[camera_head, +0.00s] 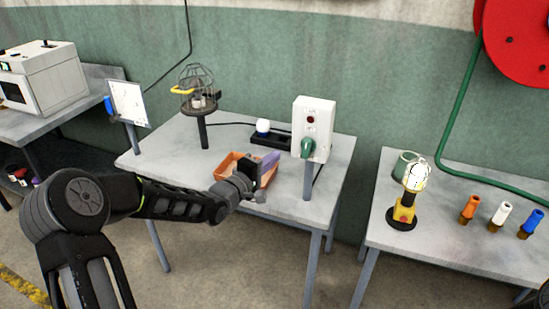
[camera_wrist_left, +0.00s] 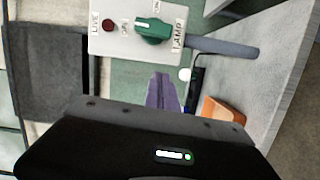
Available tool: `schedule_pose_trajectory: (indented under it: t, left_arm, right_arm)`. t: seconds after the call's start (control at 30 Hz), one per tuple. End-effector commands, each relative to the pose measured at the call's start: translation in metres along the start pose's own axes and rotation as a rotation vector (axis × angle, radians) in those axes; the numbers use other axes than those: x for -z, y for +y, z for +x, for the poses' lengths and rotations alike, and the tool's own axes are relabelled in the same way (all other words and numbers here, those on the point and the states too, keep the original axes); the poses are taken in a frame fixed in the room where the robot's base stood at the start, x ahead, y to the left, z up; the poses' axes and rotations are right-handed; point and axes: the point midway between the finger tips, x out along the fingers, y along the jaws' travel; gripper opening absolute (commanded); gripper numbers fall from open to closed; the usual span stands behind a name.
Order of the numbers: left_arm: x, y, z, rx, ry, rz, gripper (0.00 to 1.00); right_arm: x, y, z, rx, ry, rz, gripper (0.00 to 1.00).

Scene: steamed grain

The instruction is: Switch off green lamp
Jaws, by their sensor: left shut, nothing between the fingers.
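A white switch box (camera_head: 313,125) stands on a post at the right side of the middle table. It has a dark red indicator (camera_head: 310,119) and a green rotary knob (camera_head: 308,148). In the left wrist view the green knob (camera_wrist_left: 153,31) sits beside the label LAMP, and the red indicator (camera_wrist_left: 108,26) by LIVE looks dark. My left gripper (camera_head: 270,163) is shut and empty, with purple fingers (camera_wrist_left: 162,90), left of and below the box, apart from the knob.
An orange tray (camera_head: 232,163) lies under my left gripper. A wire cage (camera_head: 195,86) on a post and a white panel (camera_head: 127,102) stand further left. A black holder (camera_head: 268,137) sits behind. A green mug (camera_head: 405,163) and coloured connectors (camera_head: 501,216) are on the right table.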

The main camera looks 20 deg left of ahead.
Motion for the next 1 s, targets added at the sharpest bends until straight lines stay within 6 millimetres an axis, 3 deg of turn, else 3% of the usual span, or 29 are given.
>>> schedule_pose_trajectory:
  t: [0.4,1.0]
  left_arm:
    - [0.0,0.0,-0.067,-0.002,0.0,0.002,0.0]
    - [-0.001,0.0,-0.075,-0.002,-0.002,0.001,0.0]
  right_arm:
    - [0.001,0.003,0.009,0.001,0.002,-0.001,0.0]
    - [0.001,0.004,0.009,0.001,0.002,0.0,0.0]
